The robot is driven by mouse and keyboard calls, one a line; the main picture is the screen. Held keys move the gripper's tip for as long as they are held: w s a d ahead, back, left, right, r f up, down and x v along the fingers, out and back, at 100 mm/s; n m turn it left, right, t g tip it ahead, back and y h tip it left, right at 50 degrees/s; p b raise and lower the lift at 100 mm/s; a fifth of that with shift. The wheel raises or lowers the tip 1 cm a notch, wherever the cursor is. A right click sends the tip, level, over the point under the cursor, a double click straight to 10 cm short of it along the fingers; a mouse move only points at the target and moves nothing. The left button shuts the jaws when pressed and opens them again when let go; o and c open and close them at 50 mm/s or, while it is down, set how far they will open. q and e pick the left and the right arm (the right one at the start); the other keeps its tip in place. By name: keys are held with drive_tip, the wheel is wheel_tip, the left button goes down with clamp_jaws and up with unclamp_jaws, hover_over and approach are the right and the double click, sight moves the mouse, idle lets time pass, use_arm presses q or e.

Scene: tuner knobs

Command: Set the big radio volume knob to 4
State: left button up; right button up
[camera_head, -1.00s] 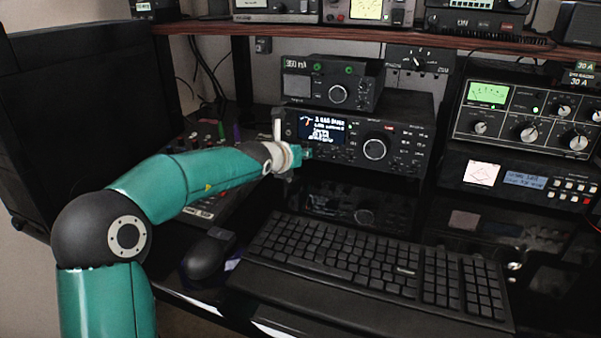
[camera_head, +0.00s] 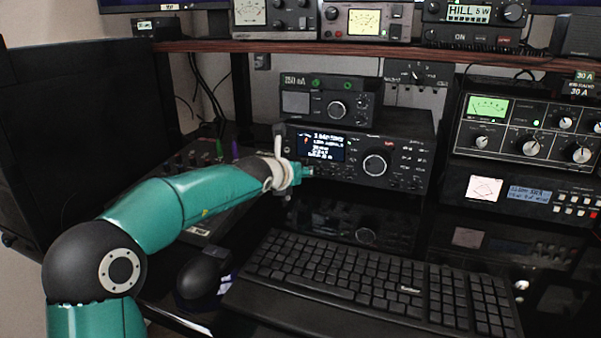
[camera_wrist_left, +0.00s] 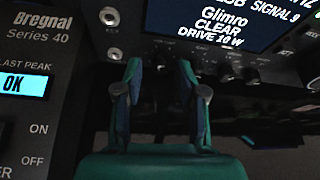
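The big radio (camera_head: 417,160) is the black unit at the back centre, with a lit screen, a large round dial (camera_head: 375,164) and several small knobs. I cannot tell from the labels which knob is the volume. My left gripper (camera_head: 305,172) is at the radio's lower left front, below the screen. In the left wrist view, its two fingers (camera_wrist_left: 160,92) are apart, just below the row of small knobs (camera_wrist_left: 225,72) under the screen (camera_wrist_left: 215,20). Nothing is clearly held; the space between the fingertips is dark. My right gripper is not in view.
A smaller unit (camera_head: 330,103) sits on top of the radio. A keyboard (camera_head: 340,275) and a black mouse (camera_head: 203,277) lie in front. More radio units (camera_head: 525,132) stand at the right. A grey-black box (camera_wrist_left: 40,40) is close at left in the wrist view.

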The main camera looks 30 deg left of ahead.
use_arm(q)
drive_tip(key=shift+r, duration=0.15)
drive_tip(key=shift+v, duration=3.95)
